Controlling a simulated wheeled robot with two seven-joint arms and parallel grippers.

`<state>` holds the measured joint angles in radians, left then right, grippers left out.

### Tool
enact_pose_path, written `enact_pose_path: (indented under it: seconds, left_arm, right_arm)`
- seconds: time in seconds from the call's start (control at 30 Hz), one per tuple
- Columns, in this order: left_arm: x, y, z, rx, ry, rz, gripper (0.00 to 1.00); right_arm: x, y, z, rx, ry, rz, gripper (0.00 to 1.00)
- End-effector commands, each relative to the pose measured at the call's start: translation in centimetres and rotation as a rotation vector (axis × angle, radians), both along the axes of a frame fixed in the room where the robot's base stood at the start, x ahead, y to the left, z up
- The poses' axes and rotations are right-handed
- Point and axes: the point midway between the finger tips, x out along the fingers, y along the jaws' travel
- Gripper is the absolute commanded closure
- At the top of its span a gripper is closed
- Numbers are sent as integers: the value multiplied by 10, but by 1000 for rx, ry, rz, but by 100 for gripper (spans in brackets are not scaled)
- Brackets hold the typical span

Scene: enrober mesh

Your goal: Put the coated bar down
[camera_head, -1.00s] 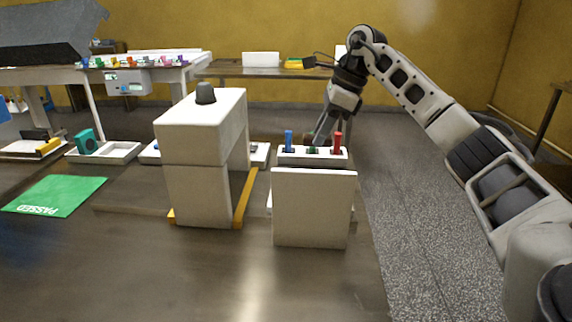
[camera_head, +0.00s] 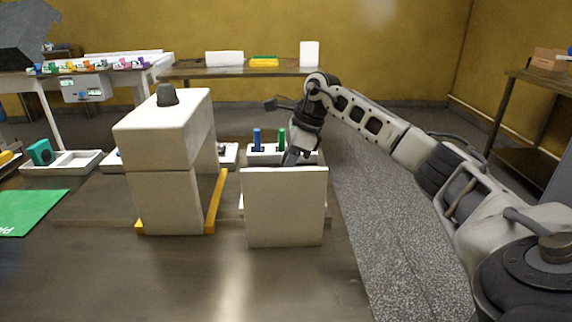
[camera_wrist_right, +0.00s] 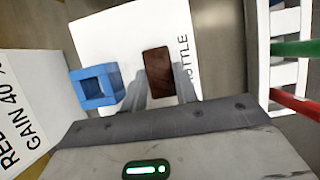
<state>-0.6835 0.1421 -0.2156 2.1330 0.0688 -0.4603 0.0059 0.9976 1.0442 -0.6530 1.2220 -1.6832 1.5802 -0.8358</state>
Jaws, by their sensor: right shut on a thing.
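The coated bar (camera_wrist_right: 158,72) is a small dark brown block between the two fingertips of my right gripper in the right wrist view. My right gripper (camera_wrist_right: 160,90) is shut on it, above a white surface (camera_wrist_right: 122,42) with black lettering. I cannot tell whether the bar touches that surface. In the head view my right gripper (camera_head: 290,160) points down behind the upright white panel (camera_head: 284,206); its fingertips and the bar are hidden there. My left gripper is not in view.
A blue square ring (camera_wrist_right: 96,87) lies beside the bar. A white rack (camera_head: 262,155) with blue (camera_head: 256,138) and green (camera_head: 281,138) handles stands behind the panel. A white arch-like housing (camera_head: 168,150) with a dark knob stands left.

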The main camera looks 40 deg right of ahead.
Motion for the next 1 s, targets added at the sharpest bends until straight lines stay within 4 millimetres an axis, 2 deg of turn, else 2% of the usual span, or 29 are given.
enact_pose_path:
  seconds: [0.23, 0.27, 0.33, 0.6, 0.73, 0.87, 1.0]
  left_arm:
    - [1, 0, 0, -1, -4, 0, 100]
    - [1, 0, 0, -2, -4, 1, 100]
    - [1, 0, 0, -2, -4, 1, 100]
    - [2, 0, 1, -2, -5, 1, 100]
    - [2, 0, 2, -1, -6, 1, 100]
    - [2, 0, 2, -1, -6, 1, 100]
    - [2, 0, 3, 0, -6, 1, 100]
  right_arm:
    - [0, 0, -3, 1, -1, 0, 84]
    - [0, 0, -3, 0, -1, 0, 68]
    - [0, 0, -2, 0, -1, 0, 49]
    - [0, 0, -2, 0, -1, 0, 49]
    - [0, -2, 7, 0, -3, -1, 49]
    - [-5, -8, 27, -1, -6, -2, 49]
    - [-13, -17, 56, 0, -6, -1, 49]
